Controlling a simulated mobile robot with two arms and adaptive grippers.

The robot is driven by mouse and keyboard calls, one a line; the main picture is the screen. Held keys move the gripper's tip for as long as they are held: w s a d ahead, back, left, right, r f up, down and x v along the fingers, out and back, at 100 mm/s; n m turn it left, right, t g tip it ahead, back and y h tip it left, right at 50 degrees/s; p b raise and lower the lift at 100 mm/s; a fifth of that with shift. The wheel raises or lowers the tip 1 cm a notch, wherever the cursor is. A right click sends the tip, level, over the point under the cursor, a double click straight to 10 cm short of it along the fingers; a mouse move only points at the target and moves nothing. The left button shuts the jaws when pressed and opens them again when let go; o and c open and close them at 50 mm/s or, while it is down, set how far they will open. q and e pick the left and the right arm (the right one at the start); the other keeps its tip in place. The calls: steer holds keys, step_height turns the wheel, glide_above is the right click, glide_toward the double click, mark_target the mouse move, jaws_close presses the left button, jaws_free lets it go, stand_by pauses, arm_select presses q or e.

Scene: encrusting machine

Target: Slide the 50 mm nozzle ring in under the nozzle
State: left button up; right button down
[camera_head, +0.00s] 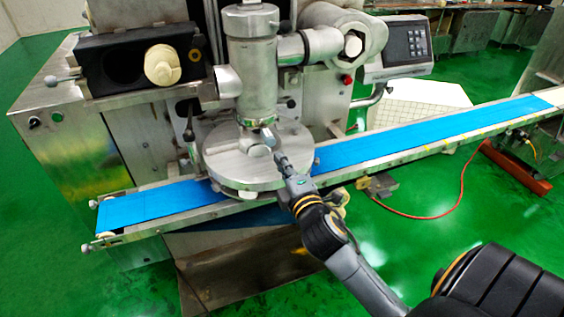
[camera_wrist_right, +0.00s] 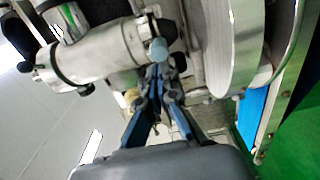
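The vertical steel cylinder (camera_head: 250,75) stands over the round steel plate (camera_head: 225,165), with the nozzle area at its lower end (camera_head: 252,122). A small pale round piece (camera_head: 258,151), perhaps the nozzle ring, shows low beneath the cylinder; I cannot tell its exact seat. My right gripper (camera_head: 279,158) is just right of it over the plate. In the right wrist view my right gripper's fingers (camera_wrist_right: 159,72) come close together, and a small blue-grey round piece (camera_wrist_right: 159,50) shows at their tips. I cannot tell whether they hold it. My left gripper is out of view.
A blue conveyor belt (camera_head: 430,125) runs past the plate on both sides. A control panel (camera_head: 402,47) stands back right. A side pipe (camera_head: 308,46) joins the cylinder. A dark block with a pale knob (camera_head: 162,65) is at the left.

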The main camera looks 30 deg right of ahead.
mark_target(271, 143)
steer(key=shift+p+x, duration=0.45)
steer(key=shift+x, duration=2.4)
steer(key=shift+s, duration=0.1)
steer(key=v, duration=1)
steer(key=shift+p, duration=0.3)
steer(key=shift+f, duration=0.1)
